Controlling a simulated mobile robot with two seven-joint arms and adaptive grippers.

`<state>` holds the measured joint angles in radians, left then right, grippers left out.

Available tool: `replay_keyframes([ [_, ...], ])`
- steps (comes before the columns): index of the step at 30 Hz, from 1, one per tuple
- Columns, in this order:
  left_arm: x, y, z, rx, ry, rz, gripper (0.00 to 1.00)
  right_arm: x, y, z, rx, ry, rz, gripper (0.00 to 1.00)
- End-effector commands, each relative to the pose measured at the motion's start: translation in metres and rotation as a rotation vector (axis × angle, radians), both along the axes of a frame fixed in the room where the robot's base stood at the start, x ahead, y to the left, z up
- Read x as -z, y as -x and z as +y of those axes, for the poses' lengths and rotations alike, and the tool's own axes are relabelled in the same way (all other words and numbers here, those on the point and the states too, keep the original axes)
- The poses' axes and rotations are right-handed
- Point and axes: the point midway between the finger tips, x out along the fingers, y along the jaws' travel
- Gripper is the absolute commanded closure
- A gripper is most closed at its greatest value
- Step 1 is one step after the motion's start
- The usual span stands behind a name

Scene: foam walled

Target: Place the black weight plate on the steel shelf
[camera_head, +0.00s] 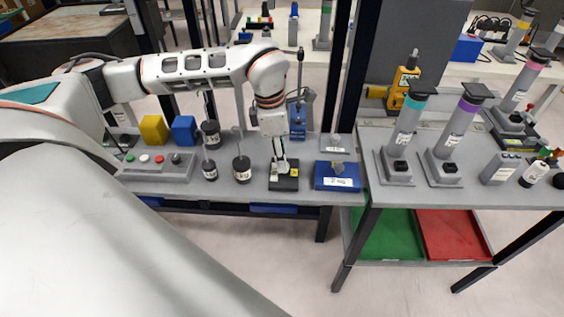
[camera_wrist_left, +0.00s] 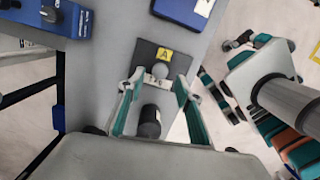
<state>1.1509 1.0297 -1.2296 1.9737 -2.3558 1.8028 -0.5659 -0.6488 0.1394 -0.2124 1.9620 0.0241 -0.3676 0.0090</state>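The black weight plate (camera_head: 284,184) is a dark square block with a yellow label. It lies on the grey bench near its front edge. In the left wrist view the plate (camera_wrist_left: 148,50) shows the letter A and a small round grey knob. My left gripper (camera_head: 281,165) points down right over the plate. In the left wrist view the fingers (camera_wrist_left: 155,88) are apart, one on each side of the knob; contact cannot be told. My right gripper is not in view. Which surface is the steel shelf is unclear; a low shelf (camera_head: 405,263) stands under the right-hand table.
A black weight (camera_head: 242,170) stands close left of the plate, and a blue case (camera_head: 337,176) close right. More dark weights (camera_head: 210,170) and a button panel (camera_head: 152,164) stand further left. Green (camera_head: 390,238) and red (camera_head: 452,234) trays fill much of the low shelf.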

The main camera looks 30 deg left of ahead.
Motion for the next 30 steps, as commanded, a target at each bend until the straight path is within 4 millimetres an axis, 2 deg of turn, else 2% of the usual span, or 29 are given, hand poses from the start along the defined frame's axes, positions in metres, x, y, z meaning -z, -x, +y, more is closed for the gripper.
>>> replay_keyframes([
  [1, -0.014, -0.001, 0.002, -0.001, -0.001, -0.006, 0.65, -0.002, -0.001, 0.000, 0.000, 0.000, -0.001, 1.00],
  [6, -0.048, 0.002, 0.005, 0.000, 0.000, -0.005, 0.65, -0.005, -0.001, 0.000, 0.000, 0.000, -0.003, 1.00],
  [12, -0.074, 0.005, 0.008, -0.001, -0.001, -0.001, 0.65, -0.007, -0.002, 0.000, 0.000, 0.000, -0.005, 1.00],
  [18, -0.083, 0.007, 0.009, -0.001, -0.001, 0.001, 0.65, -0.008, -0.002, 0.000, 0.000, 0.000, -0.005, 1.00],
  [30, -0.083, 0.007, 0.009, -0.001, -0.001, 0.001, 0.65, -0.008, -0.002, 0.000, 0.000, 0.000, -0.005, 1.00],
])
